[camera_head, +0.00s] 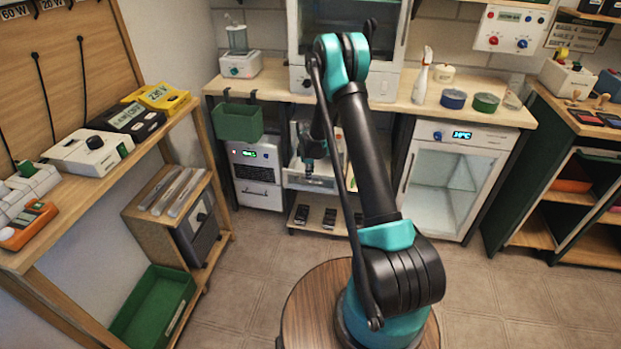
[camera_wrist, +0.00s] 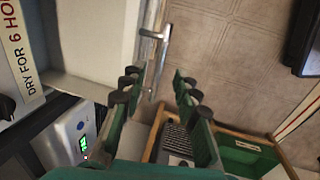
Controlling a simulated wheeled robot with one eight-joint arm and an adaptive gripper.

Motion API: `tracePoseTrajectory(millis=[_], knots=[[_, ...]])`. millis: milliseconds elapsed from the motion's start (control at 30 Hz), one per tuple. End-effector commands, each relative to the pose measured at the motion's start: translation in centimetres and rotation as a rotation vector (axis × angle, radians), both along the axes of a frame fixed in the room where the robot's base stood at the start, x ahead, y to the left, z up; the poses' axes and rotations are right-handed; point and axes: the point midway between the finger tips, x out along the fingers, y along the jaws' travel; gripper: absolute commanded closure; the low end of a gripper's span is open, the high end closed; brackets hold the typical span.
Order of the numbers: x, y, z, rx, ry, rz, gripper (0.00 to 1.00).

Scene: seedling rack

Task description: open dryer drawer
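The dryer drawer (camera_head: 308,183) is a pale box under the bench in the head view, partly hidden by my arm. In the wrist view the drawer (camera_wrist: 95,35) stands out from the cabinet, with its pale inside showing. A metal bar handle (camera_wrist: 160,55) runs along its front. My gripper (camera_wrist: 160,92) is open, its dark-tipped green fingers apart, near the lower end of the handle. Nothing is visibly gripped; contact with the handle is unclear. In the head view my gripper (camera_head: 308,168) hangs over the drawer and its fingers are too small to read.
A white unit with a lit display (camera_head: 257,170) stands left of the drawer. A label starting "DRY FOR 6" (camera_wrist: 22,50) is beside it in the wrist view. A low shelf (camera_head: 315,227) holds dark items below. A green bin (camera_head: 125,317) lies left. Floor (camera_head: 240,265) in front is clear.

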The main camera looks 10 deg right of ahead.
Motion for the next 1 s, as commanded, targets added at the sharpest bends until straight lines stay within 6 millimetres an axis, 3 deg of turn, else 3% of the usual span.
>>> tracePoseTrajectory(millis=[200,400,1000], knots=[[-0.8,0.3,4.2,0.0,0.0,0.0,0.69],[-1.3,0.4,6.7,0.0,0.0,0.0,0.69],[-2.0,0.3,8.4,0.005,-0.004,-0.018,0.69]])
